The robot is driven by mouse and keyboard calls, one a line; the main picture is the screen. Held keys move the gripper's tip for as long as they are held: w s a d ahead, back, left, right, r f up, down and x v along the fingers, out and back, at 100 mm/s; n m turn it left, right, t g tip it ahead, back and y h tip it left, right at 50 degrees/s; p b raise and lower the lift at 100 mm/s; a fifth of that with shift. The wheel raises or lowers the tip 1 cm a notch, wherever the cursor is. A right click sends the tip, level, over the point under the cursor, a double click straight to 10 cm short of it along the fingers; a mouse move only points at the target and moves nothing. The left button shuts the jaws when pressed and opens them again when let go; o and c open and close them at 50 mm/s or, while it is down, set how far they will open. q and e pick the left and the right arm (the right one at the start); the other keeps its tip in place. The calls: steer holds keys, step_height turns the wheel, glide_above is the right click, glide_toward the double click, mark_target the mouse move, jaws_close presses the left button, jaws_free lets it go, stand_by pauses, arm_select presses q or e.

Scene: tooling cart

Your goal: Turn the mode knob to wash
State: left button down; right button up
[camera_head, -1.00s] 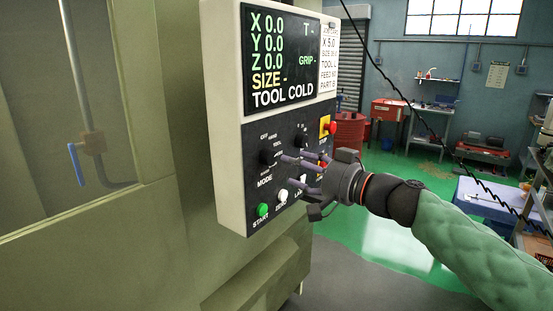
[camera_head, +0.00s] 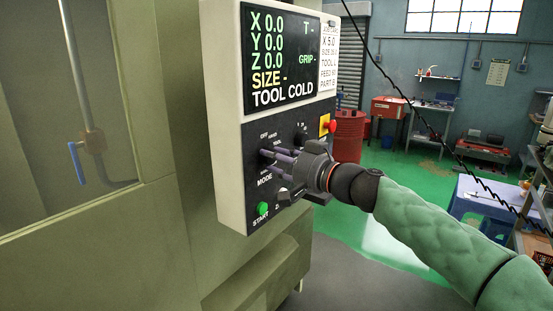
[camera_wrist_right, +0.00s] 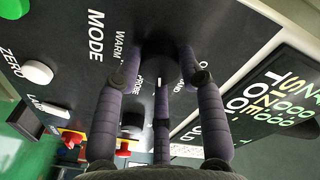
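The black mode knob (camera_wrist_right: 160,48) is on the dark lower face of the control panel (camera_head: 246,140), above the printed word MODE. The three fingers of my right gripper (camera_head: 270,157) reach around it and hide most of it in the head view. In the right wrist view my right gripper (camera_wrist_right: 160,62) has fingers spread on both sides of the knob and one below it; I cannot tell whether they touch it. Labels OFF, HAND, WARM and PROBE show around it; I cannot read a WASH label. My left gripper is not in view.
The panel's screen (camera_head: 280,55) reads TOOL COLD. A green START button (camera_head: 263,209) is below the knob, and a white ZERO button (camera_wrist_right: 37,72) is near it. A red stop button (camera_head: 332,126) on yellow is at the right. A black cable hangs at the right.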

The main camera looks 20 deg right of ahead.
steer(key=shift+r+m, duration=0.15)
steer(key=shift+m, duration=0.15)
steer(key=shift+c, duration=0.2)
stand_by(0.4)
steer(key=shift+d+r+m+g+p, duration=0.2)
steer(key=shift+m+p, duration=0.95)
steer(key=shift+m, duration=2.05)
steer(key=shift+a+f+m+g+p, duration=0.1)
steer(key=shift+m+g+p, duration=0.2)
steer(key=shift+m+p, duration=1.9)
steer(key=shift+m+b, duration=1)
steer(key=shift+m, duration=0.2)
steer(key=o, duration=1.1)
steer(key=shift+w, duration=0.1)
steer(key=shift+o, duration=0.2)
